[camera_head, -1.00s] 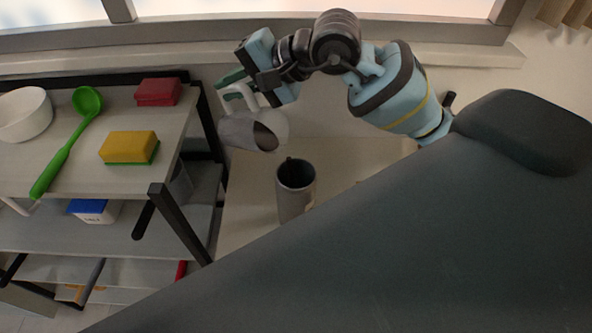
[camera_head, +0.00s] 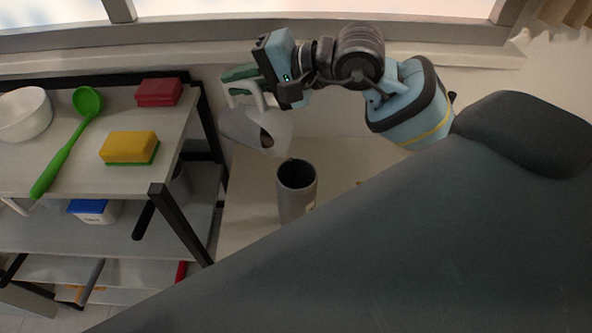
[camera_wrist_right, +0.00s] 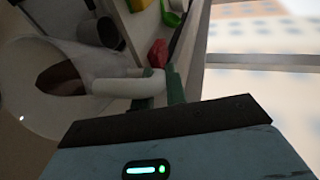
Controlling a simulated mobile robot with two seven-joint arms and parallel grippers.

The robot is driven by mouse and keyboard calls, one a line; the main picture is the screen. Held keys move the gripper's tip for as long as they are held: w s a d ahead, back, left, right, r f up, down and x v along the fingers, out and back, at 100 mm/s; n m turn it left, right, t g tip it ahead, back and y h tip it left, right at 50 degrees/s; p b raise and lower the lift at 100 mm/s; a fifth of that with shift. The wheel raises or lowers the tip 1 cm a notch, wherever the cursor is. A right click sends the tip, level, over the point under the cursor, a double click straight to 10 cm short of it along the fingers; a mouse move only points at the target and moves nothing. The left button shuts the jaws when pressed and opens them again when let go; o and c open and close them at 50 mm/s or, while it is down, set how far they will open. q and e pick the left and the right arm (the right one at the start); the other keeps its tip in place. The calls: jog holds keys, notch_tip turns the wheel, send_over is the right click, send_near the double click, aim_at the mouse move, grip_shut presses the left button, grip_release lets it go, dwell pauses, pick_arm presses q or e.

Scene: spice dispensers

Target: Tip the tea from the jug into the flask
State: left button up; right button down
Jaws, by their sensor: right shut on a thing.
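The jug (camera_head: 240,128) is pale grey-white and hangs tilted above and left of the flask, its dark opening facing down toward the right. My right gripper (camera_head: 241,82) is shut on the jug's handle; in the right wrist view the green fingers (camera_wrist_right: 160,88) close on the white handle (camera_wrist_right: 118,87), with the brown inside of the jug (camera_wrist_right: 62,78) showing. The flask (camera_head: 297,194) is a dark grey open cylinder standing upright on a pale surface. It also shows in the right wrist view (camera_wrist_right: 97,32). I see no stream of tea. My left gripper is not in view.
A shelf unit on the left holds a white bowl (camera_head: 22,114), a green ladle (camera_head: 66,155), a yellow-green sponge (camera_head: 129,147) and a red box (camera_head: 158,92). A blue-lidded white tub (camera_head: 93,211) sits on a lower shelf. The pale surface (camera_head: 245,205) beside the flask looks clear.

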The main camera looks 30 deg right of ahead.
aim_at(255, 81)
jog(key=shift+s+d+r+t, duration=0.1)
jog(key=shift+s+d+t, duration=0.2)
jog(key=shift+s, duration=0.2)
jog(key=shift+s+d+r+n+y+b, duration=0.15)
jog(key=shift+s+y+b, duration=0.05)
jog(key=shift+s+b, duration=0.25)
jog(key=shift+s+d+r+n+y+b, duration=0.2)
jog(key=shift+s+b, duration=0.1)
jog(key=shift+s, duration=0.1)
jog(key=shift+r+t, duration=0.1)
jog(key=shift+t, duration=0.2)
jog(key=w, duration=0.1)
jog(key=w+a+g+p, duration=0.1)
jog(key=w+p, duration=0.1)
jog(key=shift+w+a+h, duration=0.2)
jog(key=shift+a+h, duration=0.05)
jog(key=shift+h, duration=0.15)
jog(key=f, duration=0.1)
jog(key=w+g, duration=0.1)
jog(key=f+m+h, duration=0.1)
jog(key=shift+w+a+f+g, duration=0.25)
jog(key=shift+a+f+g, duration=0.05)
jog(key=shift+f+g, duration=0.1)
jog(key=shift+f, duration=0.1)
